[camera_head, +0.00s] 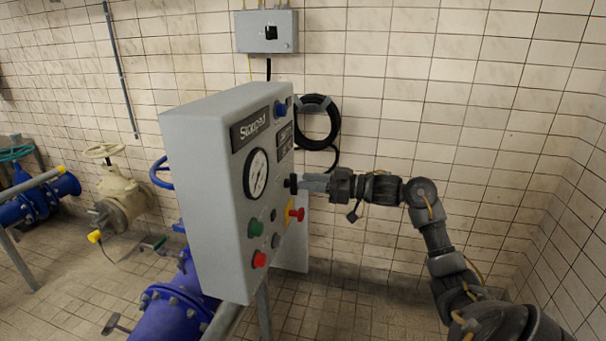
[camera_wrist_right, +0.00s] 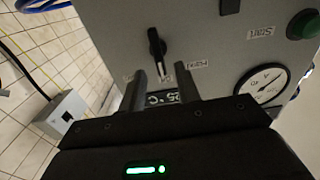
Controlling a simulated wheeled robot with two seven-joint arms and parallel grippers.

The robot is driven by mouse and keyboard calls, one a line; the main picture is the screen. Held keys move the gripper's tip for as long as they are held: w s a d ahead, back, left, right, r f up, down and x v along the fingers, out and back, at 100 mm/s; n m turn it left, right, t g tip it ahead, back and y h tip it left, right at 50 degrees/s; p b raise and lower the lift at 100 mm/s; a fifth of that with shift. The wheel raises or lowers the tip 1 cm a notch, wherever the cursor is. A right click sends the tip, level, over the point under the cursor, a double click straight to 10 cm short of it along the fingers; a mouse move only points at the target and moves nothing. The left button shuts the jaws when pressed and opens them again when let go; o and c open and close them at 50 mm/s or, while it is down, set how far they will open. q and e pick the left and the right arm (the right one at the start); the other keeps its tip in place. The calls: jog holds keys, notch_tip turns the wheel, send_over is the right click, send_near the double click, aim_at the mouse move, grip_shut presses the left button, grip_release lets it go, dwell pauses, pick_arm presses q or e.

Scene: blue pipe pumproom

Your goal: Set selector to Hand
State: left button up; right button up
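The selector (camera_wrist_right: 157,46) is a black knob on the grey panel face (camera_wrist_right: 215,40), shown upside down in the right wrist view. Its handle lies nearly vertical in that picture, its lower end towards a small label between two others. The Hand label (camera_wrist_right: 197,65) is to the lower right of the knob. In the head view the selector (camera_head: 291,184) shows as a small black shape beside the gauge. My right gripper (camera_head: 308,183) is in front of it; its two fingers (camera_wrist_right: 161,72) are apart with nothing visible between them. They appear short of the knob. My left gripper is not in view.
The control box (camera_head: 205,180) also carries a gauge (camera_head: 257,173), a green button (camera_head: 256,228), a red button (camera_head: 259,259) and a red knob (camera_head: 298,214) just below my right gripper. A coiled black cable (camera_head: 334,122) hangs behind. The right wall side is free.

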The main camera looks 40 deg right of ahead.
aim_at(291, 184)
jog(key=shift+x, duration=1.15)
jog(key=shift+s, duration=0.1)
grip_shut()
